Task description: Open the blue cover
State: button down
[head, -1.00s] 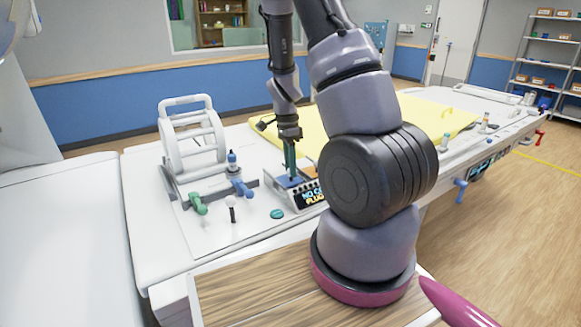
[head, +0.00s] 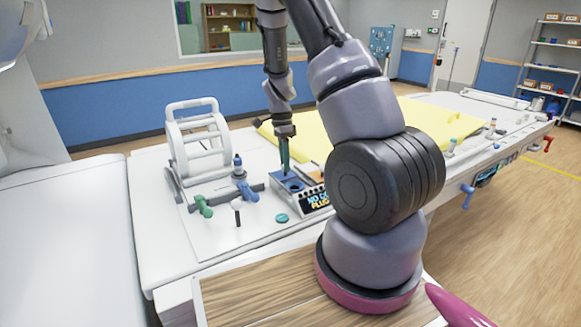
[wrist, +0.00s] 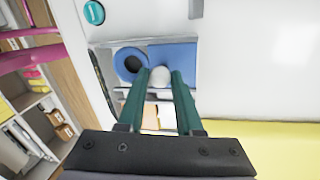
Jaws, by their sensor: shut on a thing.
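The blue cover (wrist: 180,54) is a flat light-blue plate on top of a small box with a lit display (head: 314,197). A white round knob (wrist: 160,76) sits at its edge in the wrist view. Beside the cover, a blue ring with a dark round opening (wrist: 131,64) is exposed; it also shows in the head view. My gripper (head: 285,170) points down at the box, its green fingers closed around the knob. In the head view the fingers and arm hide part of the cover.
Left of the box stand a white slatted frame (head: 197,145), a green-handled valve (head: 203,206), a blue-handled valve (head: 247,191) and a white-topped lever (head: 237,206). A teal button (head: 282,218) is in front. A yellow pad (head: 405,125) lies behind and to the right.

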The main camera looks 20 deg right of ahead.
aim_at(283, 172)
jog(key=c, duration=0.6)
grip_release()
jog(key=shift+r, duration=0.1)
jog(key=r, duration=0.3)
jog(key=w+r, duration=0.1)
jog(key=r, duration=0.3)
jog(key=w+r, duration=0.1)
jog(key=r, duration=0.2)
jog(key=shift+d+r, duration=0.1)
jog(key=shift+r, duration=0.15)
